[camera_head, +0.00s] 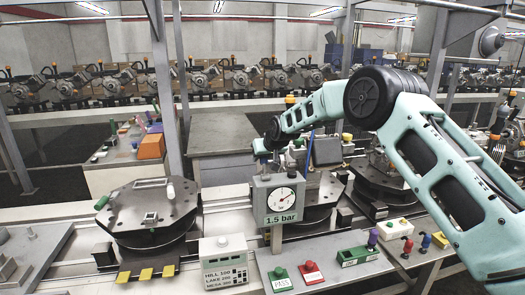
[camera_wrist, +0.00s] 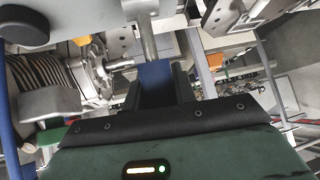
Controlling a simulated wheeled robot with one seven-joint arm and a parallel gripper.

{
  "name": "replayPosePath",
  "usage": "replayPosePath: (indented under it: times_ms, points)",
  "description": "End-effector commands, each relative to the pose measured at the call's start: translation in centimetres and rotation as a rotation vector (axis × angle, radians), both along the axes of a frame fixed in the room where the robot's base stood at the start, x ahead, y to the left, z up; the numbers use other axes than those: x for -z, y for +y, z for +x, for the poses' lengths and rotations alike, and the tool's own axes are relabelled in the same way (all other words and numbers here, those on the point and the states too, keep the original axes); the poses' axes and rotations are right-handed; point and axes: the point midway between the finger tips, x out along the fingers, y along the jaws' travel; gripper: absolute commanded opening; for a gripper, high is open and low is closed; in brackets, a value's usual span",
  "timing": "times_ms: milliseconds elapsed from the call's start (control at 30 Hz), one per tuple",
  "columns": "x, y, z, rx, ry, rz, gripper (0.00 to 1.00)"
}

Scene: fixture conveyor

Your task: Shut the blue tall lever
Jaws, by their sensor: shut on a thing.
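The blue tall lever shows in the wrist view as a blue grip (camera_wrist: 156,74) on a metal rod (camera_wrist: 147,40). My gripper (camera_wrist: 158,88) is shut on this grip, with a dark finger on each side. In the head view my gripper (camera_head: 268,150) is behind and above the gauge box (camera_head: 263,200), which reads 1.5 bar. The lever's grip cannot be made out clearly there, and its base is hidden.
Small red (camera_head: 407,246), blue (camera_head: 426,242) and purple (camera_head: 373,238) knobs stand on the right. Green (camera_head: 279,278) and red (camera_head: 310,271) buttons are on the front panel. A grey cabinet (camera_head: 222,140) is behind.

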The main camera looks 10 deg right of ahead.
Motion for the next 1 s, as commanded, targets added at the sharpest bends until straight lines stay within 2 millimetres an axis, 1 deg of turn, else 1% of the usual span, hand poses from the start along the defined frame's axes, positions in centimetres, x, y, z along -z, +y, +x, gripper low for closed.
replayPosePath:
  times_ms: [33,300,700,733,767,800,1000]
  points:
    - [-0.28,-0.03,0.24,0.001,0.015,0.001,0.00]
    - [0.17,-0.03,0.55,0.001,0.073,0.001,0.00]
    - [0.24,-0.03,0.60,0.000,0.078,0.000,0.00]
    - [0.24,-0.04,0.59,0.000,0.078,0.000,0.30]
    - [0.24,-0.04,0.59,0.000,0.078,0.000,0.38]
    - [0.25,-0.04,0.59,0.000,0.078,0.000,0.49]
    - [0.32,-0.02,0.55,0.000,0.078,0.000,0.49]
